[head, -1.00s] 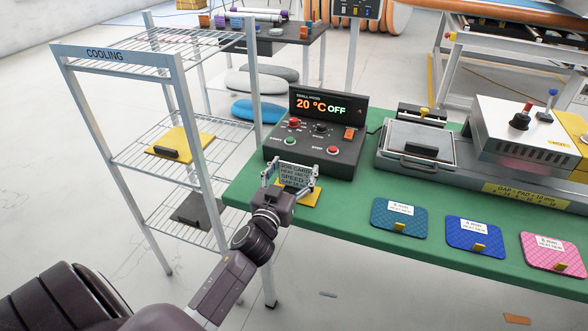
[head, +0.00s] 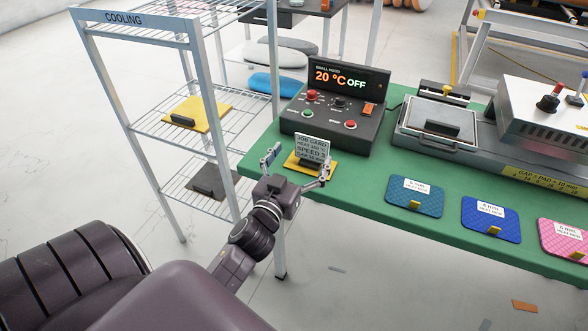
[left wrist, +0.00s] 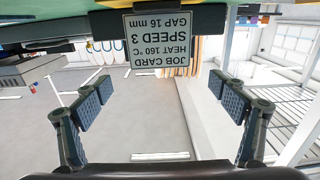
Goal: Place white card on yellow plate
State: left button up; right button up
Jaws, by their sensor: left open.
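The white card (head: 312,147), printed "JOB CARD", stands upright at the black holder on the yellow plate (head: 297,165), near the left end of the green table. My left gripper (head: 298,162) is open, its fingers apart on either side of the card in the head view. In the left wrist view, the card (left wrist: 160,40) appears upside down, beyond the open fingers (left wrist: 165,97), with nothing between them. The card's lower edge meets the black holder (left wrist: 150,20). My right gripper is not in view.
A control box (head: 338,115) reading 20 °C OFF stands just behind the card. A cooling rack (head: 205,110) stands left of the table (head: 360,215). Teal (head: 414,196), blue (head: 490,219) and pink (head: 565,240) pads lie along the front edge. A press (head: 440,125) is farther right.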

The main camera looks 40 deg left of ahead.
pick_arm(q)
jog(key=shift+b+v, duration=0.35)
jog(key=shift+v, duration=2.45)
jog(key=s+d+f+m+g+h, duration=0.1)
jog(key=s+d+f+g, duration=0.1)
jog(key=f, duration=1)
jog(key=s+d+f+g+h, duration=0.1)
jog(key=s+d+f+g, duration=0.15)
jog(key=f, duration=0.85)
jog(key=s+d+f+m+g+h, duration=0.1)
jog(key=d+f+g, duration=0.1)
jog(key=f, duration=1)
jog(key=s+d+f+m+g+h, duration=0.1)
jog(key=s+d+f+g, duration=0.1)
jog(key=s+f, duration=0.55)
jog(key=s+d+f+m+g, duration=0.1)
jog(key=s+d+f+g, duration=0.15)
jog(key=s+f, duration=0.55)
jog(key=s+f+g, duration=0.2)
jog(key=s+f, duration=0.3)
jog(key=s, duration=0.5)
jog(key=s+f+m+g, duration=0.1)
jog(key=s+f+g, duration=0.2)
jog(key=s, duration=0.6)
notch_tip(320, 180, down, 2)
jog(key=shift+s+f, duration=0.1)
jog(key=shift+s, duration=0.3)
